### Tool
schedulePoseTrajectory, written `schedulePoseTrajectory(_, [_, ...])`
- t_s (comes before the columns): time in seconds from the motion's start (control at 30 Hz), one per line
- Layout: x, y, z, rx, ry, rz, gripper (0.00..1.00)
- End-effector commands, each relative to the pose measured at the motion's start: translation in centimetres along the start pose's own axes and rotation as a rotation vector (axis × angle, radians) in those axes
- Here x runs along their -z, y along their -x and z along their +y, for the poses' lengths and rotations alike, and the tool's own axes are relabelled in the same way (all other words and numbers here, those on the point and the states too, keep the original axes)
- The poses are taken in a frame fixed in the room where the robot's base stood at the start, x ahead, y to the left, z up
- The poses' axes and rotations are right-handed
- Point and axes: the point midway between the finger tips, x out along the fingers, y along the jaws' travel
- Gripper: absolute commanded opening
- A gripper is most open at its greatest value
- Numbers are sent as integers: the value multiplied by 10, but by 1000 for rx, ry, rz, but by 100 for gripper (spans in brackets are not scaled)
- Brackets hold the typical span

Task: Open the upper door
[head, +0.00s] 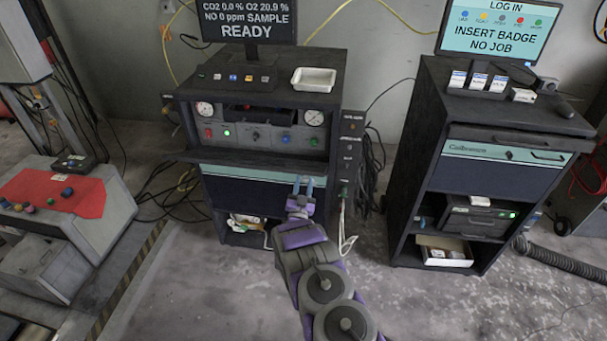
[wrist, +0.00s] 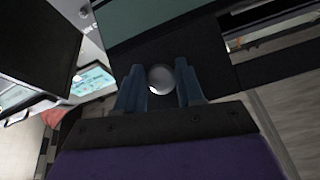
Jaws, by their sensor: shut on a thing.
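The upper door (head: 240,191) is a dark blue panel with a pale teal stripe along its top, on the front of the left black cabinet. It looks closed. My gripper (head: 303,186) is at the right part of this door, with its blue fingers pointing up at it. In the wrist view, my gripper (wrist: 160,88) has a finger on each side of a round, pale grey knob (wrist: 160,75) on a dark panel, and is shut on it. The head view does not show the knob clearly, as the fingers cover that spot.
An open lower shelf (head: 245,239) with loose items lies below the door. A dark ledge (head: 250,161) juts out above it. Cables (head: 346,225) hang to the right of my gripper. Another black cabinet (head: 410,190) stands further right, with bare floor between.

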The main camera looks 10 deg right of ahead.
Motion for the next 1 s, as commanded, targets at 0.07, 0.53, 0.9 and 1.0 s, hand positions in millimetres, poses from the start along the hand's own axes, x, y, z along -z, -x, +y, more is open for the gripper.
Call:
schedulePoseTrajectory(0.07, [-14, 9, 3, 1, 1, -10, 0])
schedulePoseTrajectory(0.53, [-46, 28, 12, -2, 0, -8, 0])
schedulePoseTrajectory(0.9, [-48, 29, 14, -5, 1, -7, 0])
schedulePoseTrajectory(1.0, [-48, 29, 14, -5, 1, -7, 0])
